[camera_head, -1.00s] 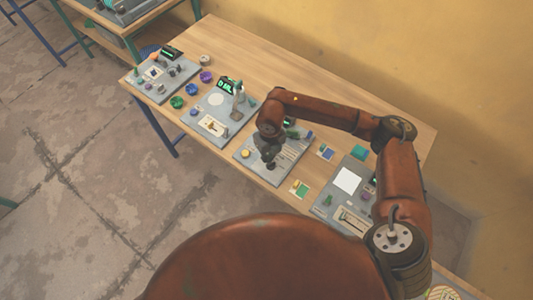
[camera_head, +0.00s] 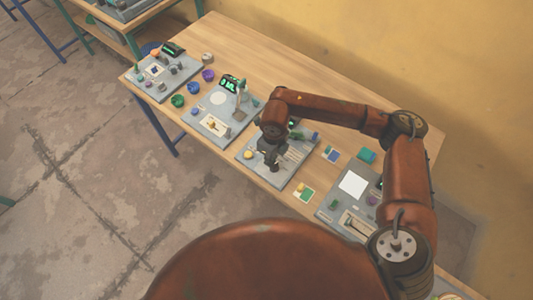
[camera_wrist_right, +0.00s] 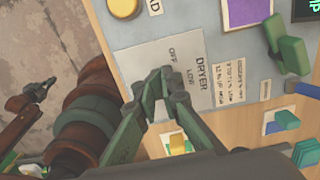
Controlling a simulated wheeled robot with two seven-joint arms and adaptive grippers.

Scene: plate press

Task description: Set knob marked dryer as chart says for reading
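The grey panel (camera_head: 250,153) with the yellow button lies under my right gripper (camera_head: 271,167) near the table's front edge. In the right wrist view, the panel bears the word DRYER (camera_wrist_right: 203,72), with OFF and LOW printed beside it and lines of small chart text (camera_wrist_right: 228,78). The green fingers of my right gripper (camera_wrist_right: 164,84) come together at their tips over the dryer plate. The knob is hidden by the fingers, so I cannot tell whether they hold it. The display (camera_wrist_right: 309,8) is cut off at the top right corner.
The yellow button (camera_wrist_right: 123,7) and a green switch (camera_wrist_right: 289,47) stand on the same panel. Small cards with coloured blocks (camera_head: 302,192) lie to its right, before another panel (camera_head: 327,204). The table's back is clear.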

